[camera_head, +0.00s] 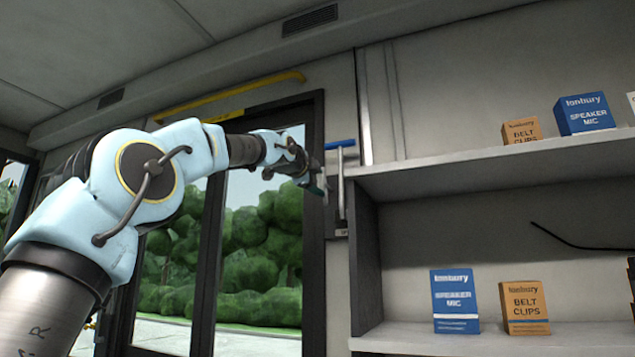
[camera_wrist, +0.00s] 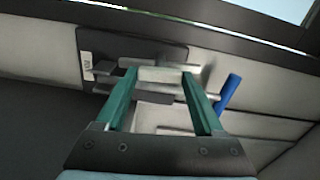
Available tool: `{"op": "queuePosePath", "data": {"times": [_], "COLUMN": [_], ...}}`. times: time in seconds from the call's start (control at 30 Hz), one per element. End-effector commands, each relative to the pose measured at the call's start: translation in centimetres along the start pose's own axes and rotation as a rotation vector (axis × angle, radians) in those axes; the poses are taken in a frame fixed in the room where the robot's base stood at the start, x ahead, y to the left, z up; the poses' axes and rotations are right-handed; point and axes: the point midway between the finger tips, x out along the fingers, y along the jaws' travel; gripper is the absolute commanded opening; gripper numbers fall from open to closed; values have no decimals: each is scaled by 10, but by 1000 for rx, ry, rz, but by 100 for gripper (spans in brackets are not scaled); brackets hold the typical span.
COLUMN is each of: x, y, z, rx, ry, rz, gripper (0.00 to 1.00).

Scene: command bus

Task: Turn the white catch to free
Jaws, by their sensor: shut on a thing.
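The white catch (camera_wrist: 160,75) shows in the wrist view as a pale block between my green fingertips, in front of a dark mounting plate (camera_wrist: 115,42). My gripper (camera_wrist: 160,80) is shut on it, with one finger on each side. In the head view my gripper (camera_head: 318,186) reaches the wall fitting beside the door frame, and it and the wrist mostly hide the catch. A small white label (camera_wrist: 87,66) sits at the plate's left end; its lettering is too small to read surely. Grey metal bars lie beside the catch.
A blue-topped metal handle (camera_head: 340,146) stands upright just right of my gripper; its blue part (camera_wrist: 228,93) is close to the right finger in the wrist view. Shelves (camera_head: 490,165) with blue and orange boxes are at the right. A glazed door (camera_head: 262,230) is behind my arm.

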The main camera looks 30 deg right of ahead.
Motion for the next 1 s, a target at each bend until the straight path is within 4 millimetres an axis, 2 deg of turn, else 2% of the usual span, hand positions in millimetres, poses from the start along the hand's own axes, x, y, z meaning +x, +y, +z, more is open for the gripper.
{"op": "queuePosePath", "data": {"times": [0.3,0.8,0.83,1.0], "x": [0,0,0,0], "y": [0,1,1,1], "z": [0,0,0,0], "rx": [99,116,116,115], "ry": [1,1,1,0], "rz": [1,1,1,1], "gripper": [14,14,73,92]}}
